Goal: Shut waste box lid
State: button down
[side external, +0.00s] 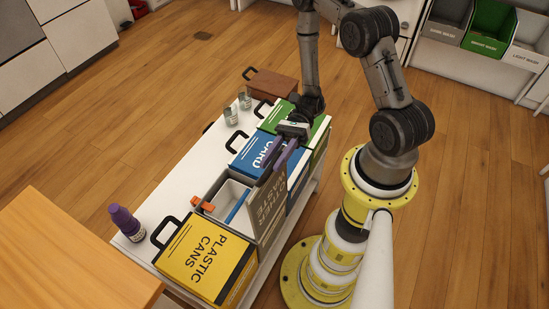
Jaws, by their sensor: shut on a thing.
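The grey waste box (212,198) stands open between the yellow and blue boxes, with its pale inside and a blue strip showing. Its brown-grey lid (268,208), with white lettering ending in "WASTE", stands raised on the side toward my base. My gripper (273,164), with purple fingers, reaches down over the blue box. It is shut on the upper edge of the lid, though the exact contact is partly hidden by the fingers.
The yellow "PLASTIC CANS" box (206,262), blue card box (247,150) and green box (275,116) are closed on a white bench (178,182). A purple bottle (125,222) and two small jars (231,116) stand along its left side. A wooden table (65,255) is near.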

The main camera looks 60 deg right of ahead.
jog(key=shift+w+f, duration=0.1)
jog(key=shift+w, duration=0.2)
dwell(0.4)
jog(key=shift+w+m, duration=0.3)
jog(key=shift+w, duration=0.2)
jog(key=w+f+m, duration=0.3)
jog(key=w, duration=0.4)
jog(key=w+f+m, duration=0.2)
jog(key=w+m, duration=0.1)
jog(key=w, duration=0.4)
jog(key=w+f+m, duration=0.7)
jog(key=w+f, duration=0.2)
jog(key=f, duration=0.4)
jog(key=shift+w+f+m, duration=0.2)
jog(key=shift+w+m, duration=0.1)
jog(key=shift+w, duration=0.05)
jog(key=c, duration=1)
grip_release()
jog(key=shift+o, duration=1.2)
